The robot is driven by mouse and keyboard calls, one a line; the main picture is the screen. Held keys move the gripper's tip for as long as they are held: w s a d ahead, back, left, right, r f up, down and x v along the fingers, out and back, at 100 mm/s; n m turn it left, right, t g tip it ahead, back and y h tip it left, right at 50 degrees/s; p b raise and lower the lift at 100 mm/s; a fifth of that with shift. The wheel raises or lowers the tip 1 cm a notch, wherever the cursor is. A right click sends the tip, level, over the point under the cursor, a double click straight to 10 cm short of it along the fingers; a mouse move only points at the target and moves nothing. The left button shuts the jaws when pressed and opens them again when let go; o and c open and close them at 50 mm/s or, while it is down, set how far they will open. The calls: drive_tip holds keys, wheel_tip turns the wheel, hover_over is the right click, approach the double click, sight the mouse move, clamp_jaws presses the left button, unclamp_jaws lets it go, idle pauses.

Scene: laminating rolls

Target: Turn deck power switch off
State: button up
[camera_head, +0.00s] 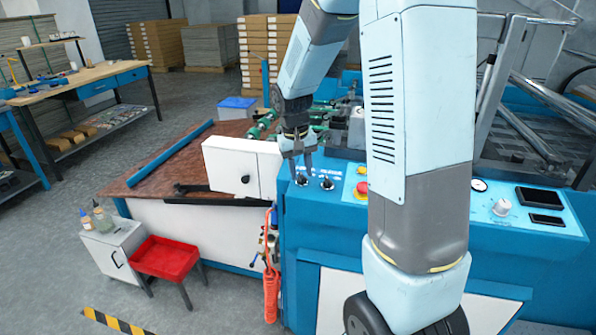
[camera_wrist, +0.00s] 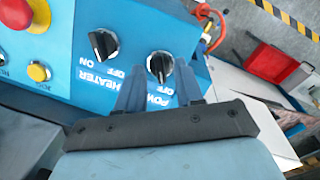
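The deck power switch is a black rotary knob (camera_wrist: 160,65) on the blue panel, beside a partly covered label reading POWER with OFF legible. In the head view the same knob (camera_head: 301,180) is the left one of two. My gripper (camera_wrist: 160,76) is open, its two fingertips on either side of the power knob in the wrist view. Whether they touch it I cannot tell. In the head view my gripper (camera_head: 298,168) points down just above the knob. The knob's exact setting is unclear.
A similar heater knob (camera_wrist: 103,44) sits close beside the power knob. A yellow button (camera_wrist: 38,72) and a red button (camera_wrist: 15,12) are farther along the panel. A white box (camera_head: 240,168) stands left of the gripper.

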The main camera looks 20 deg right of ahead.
wheel_tip(320, 180, up, 13)
drive_tip(key=a, duration=0.1)
drive_tip(key=shift+w+a, duration=0.2)
drive_tip(key=shift+a, duration=0.05)
idle(0.4)
drive_tip(key=s+r+t, duration=0.2)
drive_tip(key=s+t, duration=0.1)
drive_tip(key=s, duration=0.9)
drive_tip(key=s+r+t+y, duration=0.1)
drive_tip(key=s+r+t, duration=0.1)
drive_tip(key=s, duration=1)
drive_tip(key=shift+s+d+r+n+t, duration=0.2)
drive_tip(key=shift+r+n+t, duration=0.2)
drive_tip(key=shift+r, duration=0.35)
